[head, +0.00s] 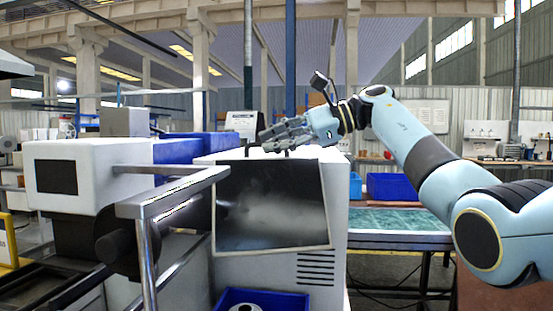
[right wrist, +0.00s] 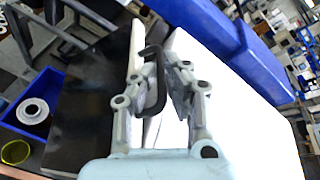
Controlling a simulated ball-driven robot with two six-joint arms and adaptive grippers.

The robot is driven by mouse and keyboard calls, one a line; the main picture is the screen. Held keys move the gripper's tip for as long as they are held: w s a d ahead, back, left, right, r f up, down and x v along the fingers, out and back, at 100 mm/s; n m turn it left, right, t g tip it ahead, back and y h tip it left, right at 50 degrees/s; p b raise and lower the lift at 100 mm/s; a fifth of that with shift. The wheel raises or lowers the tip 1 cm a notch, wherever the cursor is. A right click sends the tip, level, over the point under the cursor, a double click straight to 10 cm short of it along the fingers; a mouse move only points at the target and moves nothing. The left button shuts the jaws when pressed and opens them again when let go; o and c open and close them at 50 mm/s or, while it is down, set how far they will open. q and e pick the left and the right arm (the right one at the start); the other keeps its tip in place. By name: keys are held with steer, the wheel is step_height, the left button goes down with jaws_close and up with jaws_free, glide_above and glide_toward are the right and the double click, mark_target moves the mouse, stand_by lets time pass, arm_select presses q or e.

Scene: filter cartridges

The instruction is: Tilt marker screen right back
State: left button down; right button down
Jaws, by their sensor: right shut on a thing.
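The marker screen (head: 270,205) is a dark, glossy panel with a pale rim on the front of a white machine cabinet (head: 335,200). Its dark face also shows at the left of the right wrist view (right wrist: 85,95). My right gripper (head: 268,142) is at the screen's top edge, its arm coming in from the right. In the right wrist view its fingers (right wrist: 155,72) are closed around a black hooked handle (right wrist: 153,65) by the screen's pale top edge (right wrist: 136,45). The handle is mostly hidden in the head view. My left gripper is not in view.
A metal rail (head: 170,190) stands in front, left of the screen. A blue bin (head: 285,300) below the screen holds a white ring-shaped part (right wrist: 32,111). A green-topped table (head: 400,219) with blue bins (head: 392,187) stands behind at the right.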

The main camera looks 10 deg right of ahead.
stand_by(0.3)
steer(key=c, duration=1.8)
jaws_free()
steer(key=shift+c, duration=0.2)
steer(key=shift+o, duration=0.8)
steer(key=shift+w, duration=0.25)
steer(key=shift+s+d+r, duration=0.1)
steer(key=shift+s+d, duration=0.1)
steer(key=shift+d, duration=0.15)
steer(key=v, duration=1.1)
steer(key=shift+d, duration=0.15)
